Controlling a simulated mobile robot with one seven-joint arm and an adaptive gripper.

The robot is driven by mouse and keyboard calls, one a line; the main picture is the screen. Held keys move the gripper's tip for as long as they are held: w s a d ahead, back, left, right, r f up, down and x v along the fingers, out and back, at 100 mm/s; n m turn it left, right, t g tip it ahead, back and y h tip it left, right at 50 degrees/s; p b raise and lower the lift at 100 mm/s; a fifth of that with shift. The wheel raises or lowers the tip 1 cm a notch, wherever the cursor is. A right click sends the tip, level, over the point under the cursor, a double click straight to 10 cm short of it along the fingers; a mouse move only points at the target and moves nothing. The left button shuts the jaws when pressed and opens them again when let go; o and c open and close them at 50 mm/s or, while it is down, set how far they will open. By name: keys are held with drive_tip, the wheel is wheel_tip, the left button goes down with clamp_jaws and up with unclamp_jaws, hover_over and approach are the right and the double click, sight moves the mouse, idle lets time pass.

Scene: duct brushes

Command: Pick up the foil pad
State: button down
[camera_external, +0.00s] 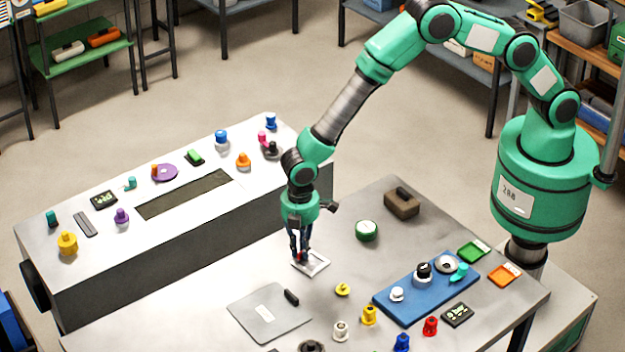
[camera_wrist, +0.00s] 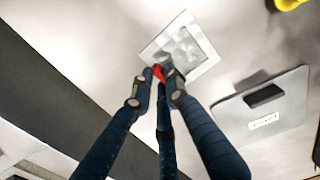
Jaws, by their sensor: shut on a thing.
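The foil pad (camera_external: 316,264) is a square white-framed piece with a crinkled silver middle. It is at the middle of the table in the external view, and it also shows in the wrist view (camera_wrist: 184,46). My gripper (camera_external: 299,258) points down at the pad's left edge. In the wrist view its dark fingers (camera_wrist: 160,74) are closed together at the pad's near corner. A small red part shows between the fingertips; I cannot tell whether it belongs to the pad. The fingers hide the gripped spot, and any gap between pad and table is unclear.
A grey plate (camera_external: 268,314) with a black handle lies in front of the pad. A green round tin (camera_external: 366,230) and a brown block (camera_external: 402,203) are behind right. A blue board (camera_external: 415,303) with several fittings is to the right. A long metal duct (camera_external: 185,245) stands left.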

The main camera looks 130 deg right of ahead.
sight(301, 251)
drive_tip(key=shift+r, duration=0.15)
wheel_tip(301, 251, up, 10)
drive_tip(key=shift+p, duration=0.45)
drive_tip(key=shift+d, duration=0.1)
idle(0.7)
